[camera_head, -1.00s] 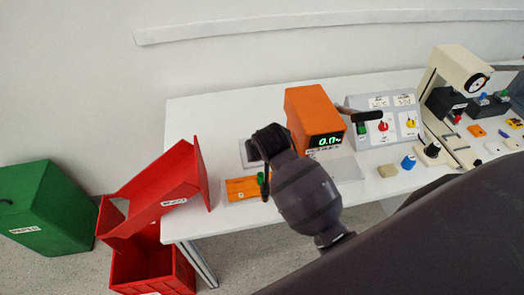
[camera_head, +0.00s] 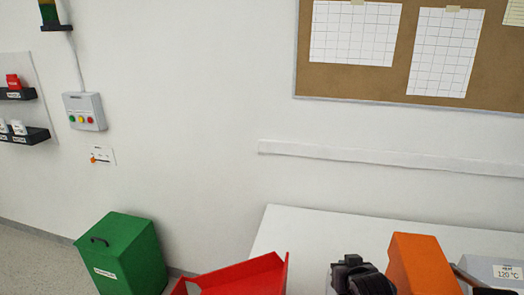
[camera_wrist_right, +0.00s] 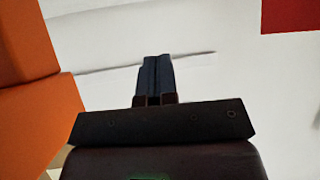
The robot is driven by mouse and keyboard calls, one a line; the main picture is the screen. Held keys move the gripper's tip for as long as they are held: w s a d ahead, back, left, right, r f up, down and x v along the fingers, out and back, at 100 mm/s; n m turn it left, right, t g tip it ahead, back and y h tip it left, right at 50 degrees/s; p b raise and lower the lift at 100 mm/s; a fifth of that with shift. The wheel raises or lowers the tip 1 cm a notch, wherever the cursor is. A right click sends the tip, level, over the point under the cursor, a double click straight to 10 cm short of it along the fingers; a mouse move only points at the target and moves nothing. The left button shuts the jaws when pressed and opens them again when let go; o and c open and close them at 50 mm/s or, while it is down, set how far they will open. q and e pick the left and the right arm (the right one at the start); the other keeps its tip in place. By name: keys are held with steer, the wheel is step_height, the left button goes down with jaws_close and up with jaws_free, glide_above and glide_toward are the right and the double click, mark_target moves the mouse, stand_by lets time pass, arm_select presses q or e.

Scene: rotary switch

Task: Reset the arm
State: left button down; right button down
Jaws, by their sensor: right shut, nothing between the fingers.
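My right gripper (camera_wrist_right: 157,62) shows in the right wrist view with its two dark fingers together and nothing between them. It is over the white table (camera_wrist_right: 215,100), beside the orange box (camera_wrist_right: 22,110); its height above the table is unclear. In the head view a dark part of my right arm (camera_head: 357,278) shows at the bottom edge, just left of the orange box (camera_head: 420,265). The fingertips cannot be made out there. My left gripper is not in view.
A red bin (camera_head: 245,275) stands at the table's left end, with a green bin (camera_head: 130,255) further left. A grey panel (camera_head: 490,270) marked 120 °C is cut off at right. A button box (camera_head: 85,111) and a corkboard (camera_head: 420,85) are on the wall.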

arm_select(q)
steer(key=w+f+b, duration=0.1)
steer(key=b, duration=0.1)
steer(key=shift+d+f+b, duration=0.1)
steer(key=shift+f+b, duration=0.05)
steer(key=shift+b, duration=0.2)
arm_select(e)
steer(key=s+d+f, duration=0.3)
steer(key=s+f, duration=0.5)
steer(key=s, duration=0.4)
steer(key=s+d+f+n, duration=0.1)
steer(key=s+d+f, duration=0.2)
steer(key=s+f, duration=0.6)
steer(key=s, duration=0.3)
steer(key=shift+s, duration=0.2)
